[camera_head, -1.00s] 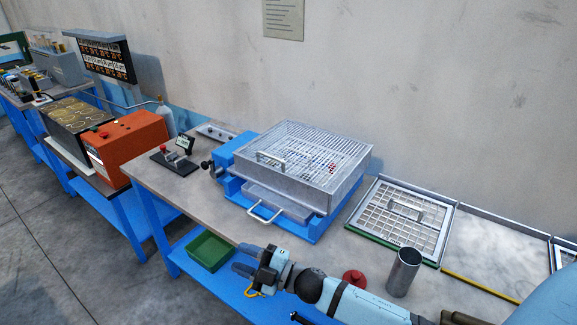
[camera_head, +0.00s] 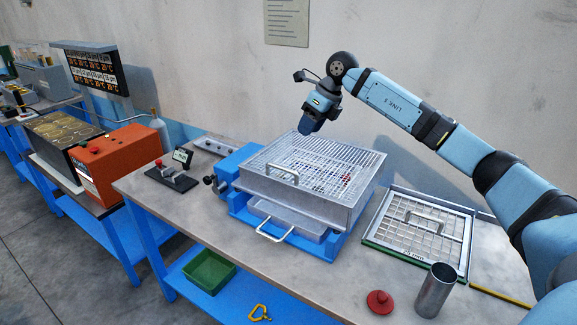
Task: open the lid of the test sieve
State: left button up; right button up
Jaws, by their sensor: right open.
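The test sieve (camera_head: 238,192) is a blue machine on the bench with a square metal box on it. Its lid (camera_head: 330,158) is a wire mesh top lying flat and closed, with small coloured bits showing through. A metal handle (camera_head: 283,172) stands at the lid's front left. A drawer-like tray with a handle (camera_head: 274,232) is below the box. My right gripper (camera_head: 308,127) is above the lid's back edge, pointing down, apart from the mesh and empty. My left gripper is out of view.
A loose square sieve frame (camera_head: 372,237) with a handle lies right of the machine. A metal cup (camera_head: 435,291) and a red knob (camera_head: 380,302) stand in front of it. A green bin (camera_head: 208,271) is on the lower shelf. The wall is close behind.

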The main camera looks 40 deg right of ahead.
jog(key=p+x, duration=0.2)
jog(key=x, duration=1.1)
jog(key=shift+w+a+f, duration=0.1)
jog(key=shift+a+f, duration=0.05)
